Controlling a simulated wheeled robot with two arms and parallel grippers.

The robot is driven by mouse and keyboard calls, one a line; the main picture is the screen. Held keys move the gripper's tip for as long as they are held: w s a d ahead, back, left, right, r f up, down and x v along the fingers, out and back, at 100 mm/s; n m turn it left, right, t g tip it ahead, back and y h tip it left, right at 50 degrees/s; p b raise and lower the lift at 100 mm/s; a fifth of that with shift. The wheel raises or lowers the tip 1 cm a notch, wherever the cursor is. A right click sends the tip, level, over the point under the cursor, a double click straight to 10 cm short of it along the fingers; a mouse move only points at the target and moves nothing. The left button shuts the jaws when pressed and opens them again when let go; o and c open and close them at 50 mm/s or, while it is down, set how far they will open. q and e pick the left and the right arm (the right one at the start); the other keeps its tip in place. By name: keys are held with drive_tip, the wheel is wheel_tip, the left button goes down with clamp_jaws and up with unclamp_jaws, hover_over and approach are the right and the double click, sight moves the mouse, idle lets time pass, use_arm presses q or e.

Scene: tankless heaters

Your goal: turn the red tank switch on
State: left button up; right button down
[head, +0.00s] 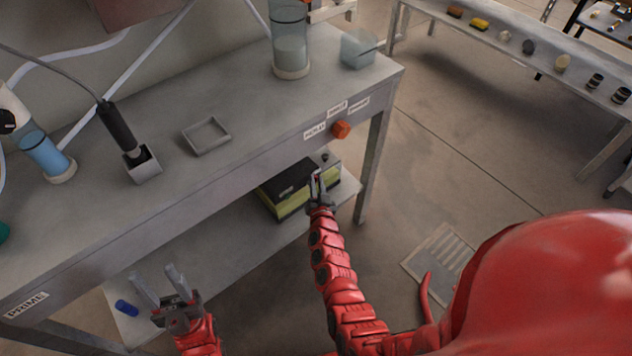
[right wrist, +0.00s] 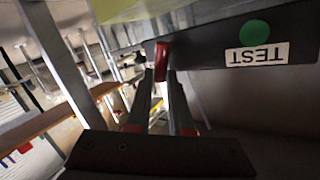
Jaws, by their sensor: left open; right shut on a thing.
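The red switch (right wrist: 162,56) shows in the right wrist view, on the dark front face of a box beside a green round button (right wrist: 254,33) and an upside-down TEST label (right wrist: 256,54). My right gripper (head: 317,181) is shut on the red switch, its fingertips (right wrist: 161,78) on either side of it. In the head view it reaches the black and yellow-green box (head: 287,191) on the lower shelf; the switch is mostly hidden there by the fingers. The switch's on or off position cannot be told. My left gripper (head: 158,282) is open and empty above the lower shelf's front left.
The upper bench has an orange knob (head: 341,129) on its front edge, above my right gripper. A square tray (head: 207,136), a clear cylinder (head: 291,45) and a blue tube (head: 45,155) stand on top. A small blue object (head: 126,307) lies near my left gripper.

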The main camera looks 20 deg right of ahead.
drive_tip(key=shift+f, duration=0.1)
idle(0.3)
drive_tip(key=c, duration=1.1)
unclamp_jaws()
drive_tip(key=shift+s, duration=0.1)
drive_tip(key=p+v, duration=0.2)
drive_tip(key=v, duration=1.5)
drive_tip(key=shift+s, duration=0.1)
